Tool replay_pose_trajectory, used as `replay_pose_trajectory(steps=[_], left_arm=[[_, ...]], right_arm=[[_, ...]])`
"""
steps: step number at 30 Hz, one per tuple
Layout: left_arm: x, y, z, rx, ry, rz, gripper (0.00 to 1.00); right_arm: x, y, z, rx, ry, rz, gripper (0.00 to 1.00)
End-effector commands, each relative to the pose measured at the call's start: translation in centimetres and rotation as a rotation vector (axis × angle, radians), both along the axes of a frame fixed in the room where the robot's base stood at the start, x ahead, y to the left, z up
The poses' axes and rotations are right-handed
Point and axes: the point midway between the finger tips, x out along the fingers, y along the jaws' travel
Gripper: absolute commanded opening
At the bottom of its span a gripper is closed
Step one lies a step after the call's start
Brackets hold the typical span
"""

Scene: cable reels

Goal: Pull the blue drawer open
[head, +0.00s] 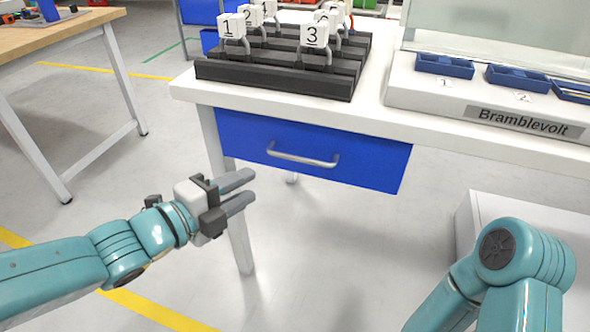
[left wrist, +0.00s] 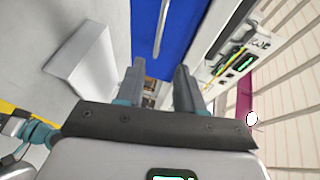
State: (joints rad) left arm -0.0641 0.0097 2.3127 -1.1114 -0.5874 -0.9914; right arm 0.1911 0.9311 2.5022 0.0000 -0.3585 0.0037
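The blue drawer (head: 345,160) hangs under the white table top and looks shut. Its silver bar handle (head: 303,159) runs across the front. The drawer front also shows in the left wrist view (left wrist: 178,30), with the handle (left wrist: 161,28) upright in that picture. My left gripper (head: 246,189) is left of the handle and a little lower, apart from it. Its two grey fingers are parted, with nothing between them; the gap shows in the left wrist view (left wrist: 158,88). My right arm is at the lower right of the head view, and its gripper is out of sight.
The white table (head: 180,86) carries a dark stepped rack (head: 275,78) with numbered white tags, and small blue trays (head: 444,66) behind a Bramblevolt label. A table leg (head: 240,240) stands close to my left gripper. A white box (head: 520,215) stands below right. Floor in front is clear.

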Motion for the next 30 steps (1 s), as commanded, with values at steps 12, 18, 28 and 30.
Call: replay_pose_trajectory(steps=[12, 18, 28, 30], left_arm=[[7.3, -6.6, -2.2, 0.0, 0.003, -0.001, 0.37], [9.6, -8.5, -2.6, -0.001, 0.003, 0.001, 0.37], [10.4, -9.2, -2.6, -0.001, 0.003, 0.002, 0.37], [10.4, -9.2, -2.6, -0.001, 0.003, 0.002, 0.37]], right_arm=[[0.5, -0.5, -2.8, -0.004, -0.009, -0.021, 0.43], [0.8, -0.6, -3.3, -0.006, -0.018, -0.026, 0.43], [1.0, -0.7, -3.4, -0.007, -0.024, -0.026, 0.43], [1.0, -0.6, -3.4, -0.007, -0.023, -0.026, 0.43]])
